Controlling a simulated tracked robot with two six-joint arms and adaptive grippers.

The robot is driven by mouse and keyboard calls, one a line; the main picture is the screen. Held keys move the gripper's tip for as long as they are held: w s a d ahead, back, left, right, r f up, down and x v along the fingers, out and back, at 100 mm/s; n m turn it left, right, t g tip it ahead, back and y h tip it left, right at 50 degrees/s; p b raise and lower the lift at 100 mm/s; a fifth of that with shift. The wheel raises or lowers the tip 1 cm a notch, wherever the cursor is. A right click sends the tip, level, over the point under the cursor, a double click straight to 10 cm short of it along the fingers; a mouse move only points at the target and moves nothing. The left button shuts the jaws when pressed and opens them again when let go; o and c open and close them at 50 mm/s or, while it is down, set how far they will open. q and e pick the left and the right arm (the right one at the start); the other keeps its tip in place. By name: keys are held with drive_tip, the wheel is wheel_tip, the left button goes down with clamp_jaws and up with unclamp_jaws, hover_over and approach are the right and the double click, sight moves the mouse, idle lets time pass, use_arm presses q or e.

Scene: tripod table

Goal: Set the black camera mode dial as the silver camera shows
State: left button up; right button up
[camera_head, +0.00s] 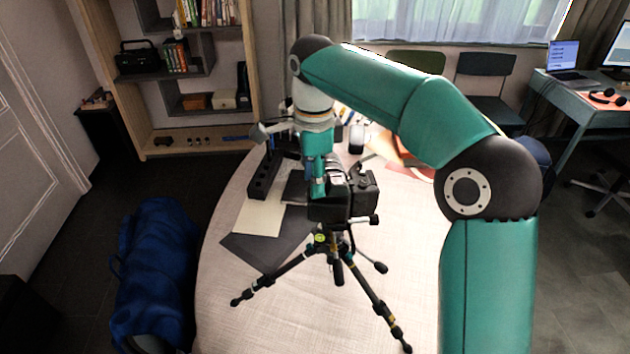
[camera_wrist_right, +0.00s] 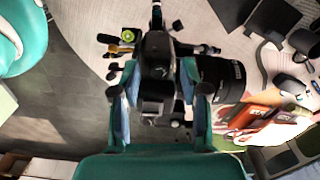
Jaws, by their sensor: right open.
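The black camera (camera_head: 362,194) sits on a tripod (camera_head: 338,270) standing on the round table. In the right wrist view the black camera (camera_wrist_right: 156,48) lies between my fingers, with its lens (camera_wrist_right: 220,78) pointing right. My right gripper (camera_head: 317,186) reaches down from above onto the left part of the camera's top; it also shows in the wrist view (camera_wrist_right: 160,88). It is open, with a finger on each side of the camera's top parts. Contact cannot be told. The mode dial is hidden or too small to make out. I cannot clearly identify the silver camera. My left gripper is out of view.
The round table (camera_head: 410,270) has bare cloth at the front and right. A black slotted block (camera_head: 264,175), a beige sheet (camera_head: 260,216) and a dark sheet (camera_head: 262,247) lie left of the tripod. A blue bag (camera_head: 158,270) stands on the floor at left.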

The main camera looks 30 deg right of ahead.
clamp_jaws()
drive_tip(key=shift+r+n+p, duration=0.15)
drive_tip(key=shift+n+p, duration=0.5)
drive_tip(key=shift+n, duration=0.75)
unclamp_jaws()
drive_tip(key=shift+f, duration=0.2)
